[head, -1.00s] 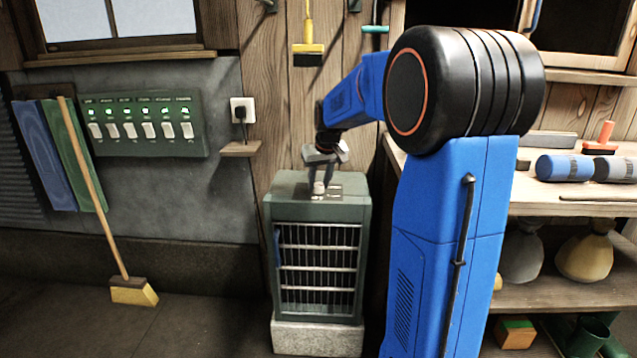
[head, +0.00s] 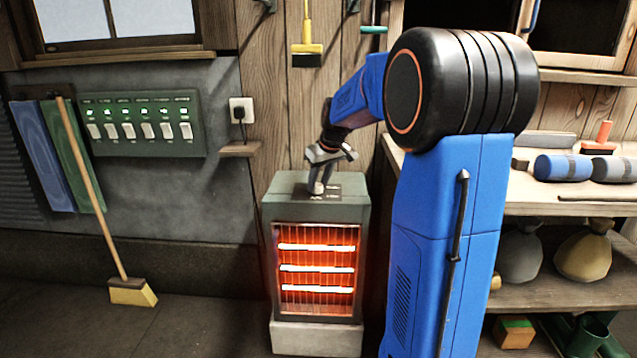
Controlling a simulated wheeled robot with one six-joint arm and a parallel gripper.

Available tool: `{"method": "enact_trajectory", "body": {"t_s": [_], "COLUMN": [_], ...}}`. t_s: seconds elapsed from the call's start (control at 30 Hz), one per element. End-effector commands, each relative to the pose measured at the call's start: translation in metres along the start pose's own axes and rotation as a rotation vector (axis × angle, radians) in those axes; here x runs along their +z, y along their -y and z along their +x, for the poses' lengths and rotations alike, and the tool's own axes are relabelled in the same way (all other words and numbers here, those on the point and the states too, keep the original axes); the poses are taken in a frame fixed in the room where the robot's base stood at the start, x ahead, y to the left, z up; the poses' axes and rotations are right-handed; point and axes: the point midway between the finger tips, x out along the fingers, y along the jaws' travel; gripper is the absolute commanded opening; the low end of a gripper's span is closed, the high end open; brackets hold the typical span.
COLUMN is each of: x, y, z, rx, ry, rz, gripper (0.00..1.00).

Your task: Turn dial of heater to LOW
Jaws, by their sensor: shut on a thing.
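The heater (head: 285,213) is a grey-green box on a pale block against the wooden wall. Its bars (head: 316,268) behind the front grille glow orange-red. The dial (head: 317,188) is a small pale knob on the heater's top, mostly hidden by my fingers. Small marks on a dark plate (head: 334,192) lie beside it, too small to read. My gripper (head: 320,179) points down from above and is shut on the dial. I cannot tell which mark the dial points at.
A wall socket with a plug (head: 240,112) and a small shelf (head: 239,149) are left of the heater. A green switch panel (head: 145,125) hangs further left, above a broom (head: 133,292). A workbench with shelves (head: 540,195) stands at right.

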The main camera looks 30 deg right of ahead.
Motion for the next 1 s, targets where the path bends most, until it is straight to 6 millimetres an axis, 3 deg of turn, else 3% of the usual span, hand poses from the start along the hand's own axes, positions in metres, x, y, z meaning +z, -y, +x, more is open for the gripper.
{"method": "enact_trajectory", "body": {"t_s": [0.03,0.1,0.53,1.0], "x": [0.0,0.0,0.0,0.0], "y": [0.0,0.0,0.0,-0.001], "z": [0.0,0.0,-0.008,-0.094], "rx": [0.0,0.0,0.001,0.002], "ry": [0.001,0.001,-0.001,-0.003], "rz": [0.0,0.0,0.001,0.001], "gripper": [0.34,0.5,0.5,0.5]}}
